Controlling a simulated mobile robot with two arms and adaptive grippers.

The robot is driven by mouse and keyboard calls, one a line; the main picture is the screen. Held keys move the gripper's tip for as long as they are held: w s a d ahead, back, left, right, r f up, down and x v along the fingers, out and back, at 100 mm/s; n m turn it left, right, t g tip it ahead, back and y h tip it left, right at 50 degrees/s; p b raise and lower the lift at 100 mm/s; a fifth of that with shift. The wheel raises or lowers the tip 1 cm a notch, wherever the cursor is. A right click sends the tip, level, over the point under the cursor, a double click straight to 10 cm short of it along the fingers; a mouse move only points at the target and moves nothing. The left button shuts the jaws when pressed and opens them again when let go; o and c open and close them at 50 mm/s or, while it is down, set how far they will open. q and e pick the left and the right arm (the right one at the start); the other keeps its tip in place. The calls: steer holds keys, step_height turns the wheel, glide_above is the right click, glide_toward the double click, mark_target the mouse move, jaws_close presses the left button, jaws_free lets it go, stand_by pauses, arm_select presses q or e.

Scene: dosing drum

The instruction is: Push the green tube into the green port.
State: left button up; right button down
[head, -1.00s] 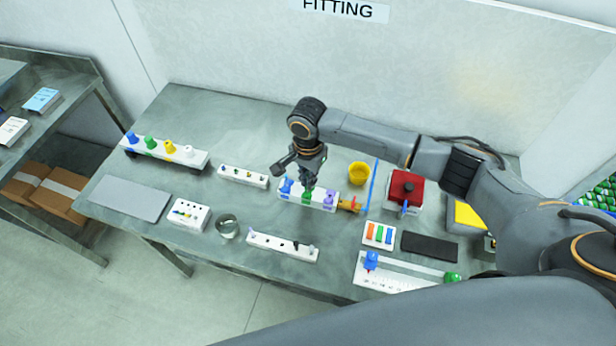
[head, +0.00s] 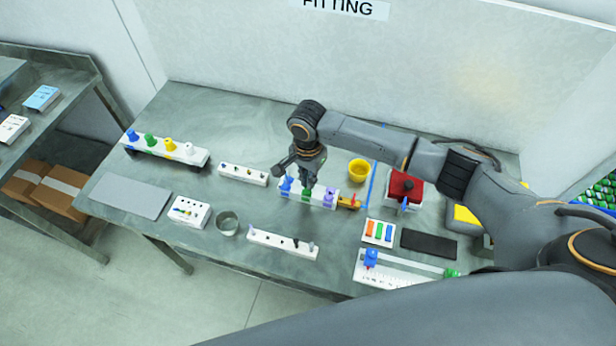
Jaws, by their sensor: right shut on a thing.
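A white block (head: 325,205) stands mid-table with a blue, a green and a purple port in a row. The green port (head: 306,195) is in the middle. My right gripper (head: 307,184) points down over it, shut on what looks like the green tube. The fingers hide most of the tube, so I cannot tell how deep it sits in the port. My left gripper is out of view.
A white rack (head: 165,153) with blue, green, yellow and white pieces stands at the left. A yellow cup (head: 358,171), a red-topped box (head: 404,190) and a blue upright line are right of the block. A glass jar (head: 227,223) and small white strips stand nearby.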

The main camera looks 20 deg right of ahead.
steer(key=shift+f, duration=0.65)
steer(key=c, duration=1.4)
jaws_free()
steer(key=shift+c, duration=0.2)
steer(key=shift+r, duration=0.15)
step_height(320, 180, up, 12)
steer(key=shift+f, duration=0.15)
steer(key=shift+f, duration=0.1)
